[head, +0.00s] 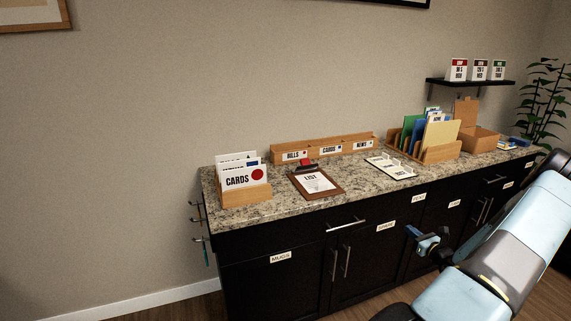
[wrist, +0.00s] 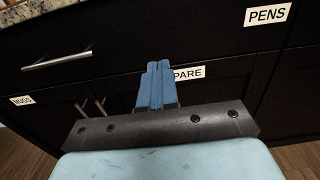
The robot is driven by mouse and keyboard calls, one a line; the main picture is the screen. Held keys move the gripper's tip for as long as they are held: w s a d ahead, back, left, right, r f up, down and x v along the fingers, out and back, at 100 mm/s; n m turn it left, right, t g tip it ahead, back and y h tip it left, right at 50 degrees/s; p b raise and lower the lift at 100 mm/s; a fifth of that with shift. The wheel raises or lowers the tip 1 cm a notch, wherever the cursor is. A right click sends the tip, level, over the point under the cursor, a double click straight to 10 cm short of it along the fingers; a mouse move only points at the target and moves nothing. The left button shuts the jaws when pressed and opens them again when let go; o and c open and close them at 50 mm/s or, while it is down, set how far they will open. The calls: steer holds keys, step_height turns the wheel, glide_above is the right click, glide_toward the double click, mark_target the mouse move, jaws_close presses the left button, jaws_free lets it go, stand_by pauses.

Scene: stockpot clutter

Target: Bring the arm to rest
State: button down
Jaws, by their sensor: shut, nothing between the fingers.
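My gripper (head: 428,243) is at the lower right in the head view, in front of the black cabinet (head: 300,262) and below the countertop's front edge. In the wrist view my gripper (wrist: 156,66) points at the cabinet front. Its two blue fingers are together with nothing between them. My arm reaches in from the right of the head view. Whether the fingertips touch the cabinet cannot be told.
Drawer handles (wrist: 57,60) stick out. Floor (head: 190,310) shows at left.

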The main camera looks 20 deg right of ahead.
steer(key=w+a+r+n+g+y, duration=0.25)
steer(key=a+r+n+y, duration=0.2)
steer(key=a+r, duration=0.3)
steer(key=w+a+r+n+g+y, duration=0.2)
steer(key=a+r+n+g+y, duration=0.1)
steer(key=a+r+n, duration=0.4)
steer(key=s+a+r+n+g, duration=0.2)
steer(key=a+r+n+g, duration=0.3)
steer(key=a, duration=0.4)
steer(key=s+a+r+n+g, duration=0.2)
steer(key=a+r+n, duration=0.1)
steer(key=a+r, duration=0.5)
steer(key=s+a+r+n+g+h, duration=0.35)
steer(key=s+a+r+n, duration=0.45)
steer(key=s+a, duration=0.35)
steer(key=s+a+r+n+t+h, duration=0.1)
steer(key=s+r+n+h, duration=0.2)
steer(key=s, duration=0.5)
steer(key=s+a+r+n+t+h, duration=0.1)
steer(key=s+r+n+t+h, duration=0.1)
steer(key=s+r+n, duration=0.2)
steer(key=s, duration=0.3)
steer(key=shift+s+a+r+t+h, duration=0.3)
steer(key=shift+s+r+h, duration=0.05)
steer(key=shift+r+h, duration=0.05)
